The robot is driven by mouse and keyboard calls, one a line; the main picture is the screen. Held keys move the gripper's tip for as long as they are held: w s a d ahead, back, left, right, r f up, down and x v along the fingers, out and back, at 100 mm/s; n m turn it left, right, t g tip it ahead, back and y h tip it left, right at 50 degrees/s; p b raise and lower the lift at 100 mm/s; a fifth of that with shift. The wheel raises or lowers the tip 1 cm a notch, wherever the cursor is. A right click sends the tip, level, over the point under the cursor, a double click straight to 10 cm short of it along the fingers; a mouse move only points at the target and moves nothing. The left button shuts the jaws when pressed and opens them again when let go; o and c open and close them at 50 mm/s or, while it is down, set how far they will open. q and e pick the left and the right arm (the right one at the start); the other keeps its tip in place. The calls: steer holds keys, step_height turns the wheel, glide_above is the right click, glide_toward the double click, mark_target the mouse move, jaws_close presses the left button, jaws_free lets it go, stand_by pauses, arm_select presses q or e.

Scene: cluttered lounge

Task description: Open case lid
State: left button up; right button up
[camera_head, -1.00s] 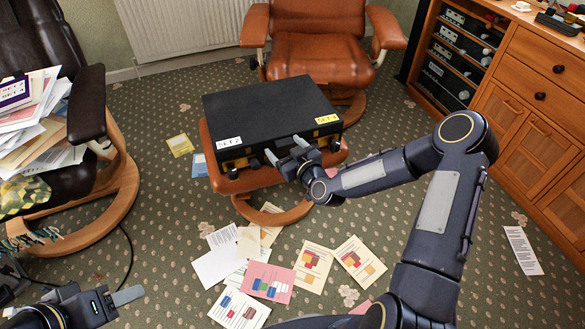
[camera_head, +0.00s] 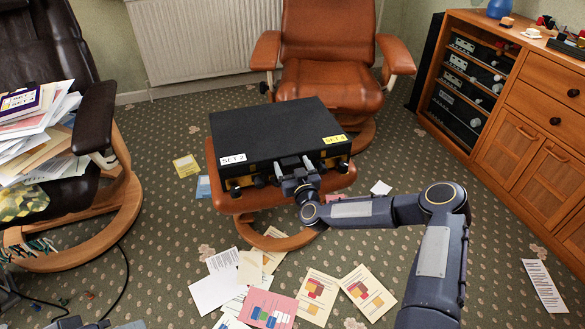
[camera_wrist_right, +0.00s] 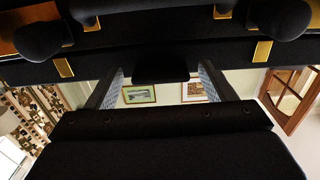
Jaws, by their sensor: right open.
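A closed black case (camera_head: 275,128) lies flat on a brown leather footstool (camera_head: 225,203). Its front edge has brass trim, dark latches and labels reading SET 2 and SET 4. My right gripper (camera_head: 293,165) is at the middle of the case's front edge, with its two fingers spread and pointing at it. In the right wrist view, the case front (camera_wrist_right: 135,28) crosses the top, and a dark tab (camera_wrist_right: 160,68), perhaps the handle, shows between the open fingers (camera_wrist_right: 160,88). Contact cannot be told. My left gripper (camera_head: 95,324) is barely visible at the bottom left edge.
A brown leather armchair (camera_head: 330,60) stands behind the case. A dark chair (camera_head: 55,50) piled with papers (camera_head: 40,130) is at left, a wooden cabinet (camera_head: 510,150) at right. Papers and cards (camera_head: 270,308) lie on the carpet before the footstool.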

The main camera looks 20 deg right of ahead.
steer(key=c, duration=1.4)
steer(key=r+p, duration=0.3)
steer(key=r+g+p, duration=0.1)
steer(key=r+p, duration=0.1)
steer(key=p, duration=0.1)
steer(key=w+r+g+p, duration=0.1)
steer(key=r+p, duration=0.2)
steer(key=p, duration=0.1)
steer(key=shift+w+a+r, duration=0.1)
steer(key=shift+r, duration=0.2)
steer(key=w+r+g+p, duration=0.1)
steer(key=r+p, duration=0.1)
steer(key=p, duration=0.1)
steer(key=w+r+p, duration=0.1)
steer(key=r+p, duration=0.2)
steer(key=w+r+g+p, duration=0.1)
steer(key=r+p, duration=0.1)
steer(key=p, duration=0.1)
steer(key=shift+a+r+g, duration=0.1)
steer(key=shift+r+g, duration=0.2)
steer(key=w+r+p, duration=0.2)
steer(key=p, duration=0.1)
steer(key=shift+r+g, duration=0.3)
steer(key=shift+g, duration=0.1)
steer(key=w+r+p, duration=0.3)
steer(key=w+r, duration=0.1)
steer(key=shift+r, duration=0.3)
steer(key=shift+w+r, duration=0.25)
steer(key=shift+w, duration=0.15)
